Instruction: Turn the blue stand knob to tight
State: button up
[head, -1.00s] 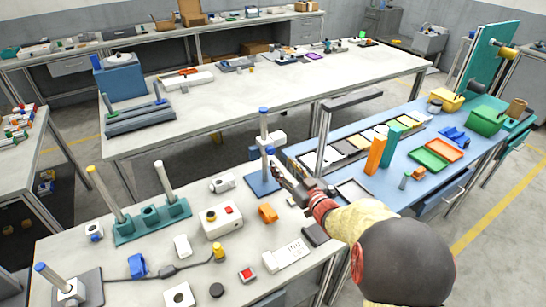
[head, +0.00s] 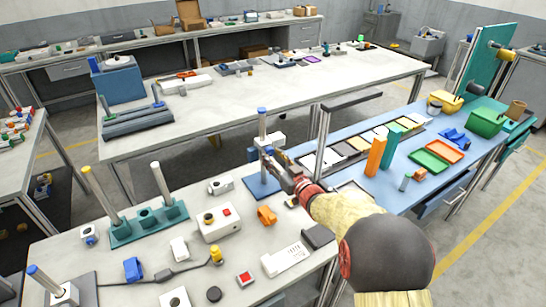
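The blue stand has a blue base plate (head: 258,188) and an upright metal post (head: 262,122) with a blue cap. A white clamp block (head: 273,139) sits on the post. A small blue knob (head: 268,150) shows at the clamp's front, mostly covered by my gripper. My gripper (head: 268,158) is at the clamp, its fingertips overlapping the knob in this view. The fingers are too small and dark to tell whether they are open, shut or touching the knob. The knob's turn position cannot be read.
A grey upright frame (head: 323,140) stands just right of my gripper. A white box with a red button (head: 219,223) and an orange part (head: 267,215) lie in front of the stand. A teal rack (head: 150,222) is left.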

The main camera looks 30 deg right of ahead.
grip_shut()
jog(key=shift+m+p, duration=0.3)
jog(key=m+p, duration=0.3)
jog(key=m, duration=0.1)
jog(key=shift+r, duration=0.15)
jog(key=shift+m+p, duration=0.95)
jog(key=shift+m, duration=0.75)
jog(key=shift+o, duration=1.3)
grip_release()
jog(key=shift+s, duration=0.1)
